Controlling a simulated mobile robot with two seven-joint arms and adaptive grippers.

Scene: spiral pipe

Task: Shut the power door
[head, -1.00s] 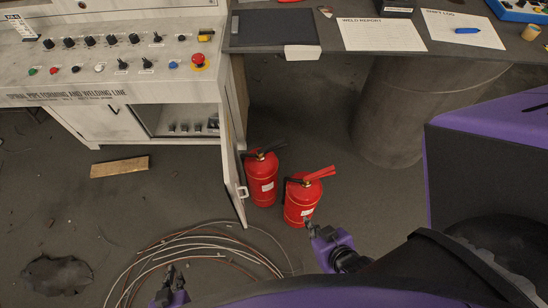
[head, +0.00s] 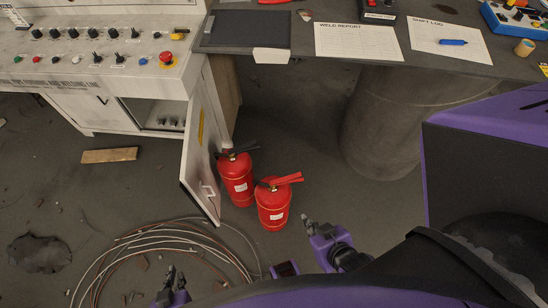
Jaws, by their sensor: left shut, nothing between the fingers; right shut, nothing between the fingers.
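The power door (head: 203,150) is a pale panel hinged at the right of the opening in the control cabinet (head: 75,108). It stands swung outward, with its handle (head: 208,190) near its lower front edge. The open compartment (head: 158,114) shows small dark parts inside. My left gripper (head: 171,274) is shut and empty at the bottom, over the coiled wires and apart from the door. My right gripper (head: 308,222) is shut and empty, to the right of the door and just right of the extinguishers, apart from the door.
Two red fire extinguishers, one behind (head: 236,180) and one in front (head: 272,207), stand close to the door's right side. Coiled wires (head: 150,238) lie on the floor in front. A wooden plank (head: 109,155) lies left. A desk (head: 300,70) stands on a thick round pillar (head: 388,115).

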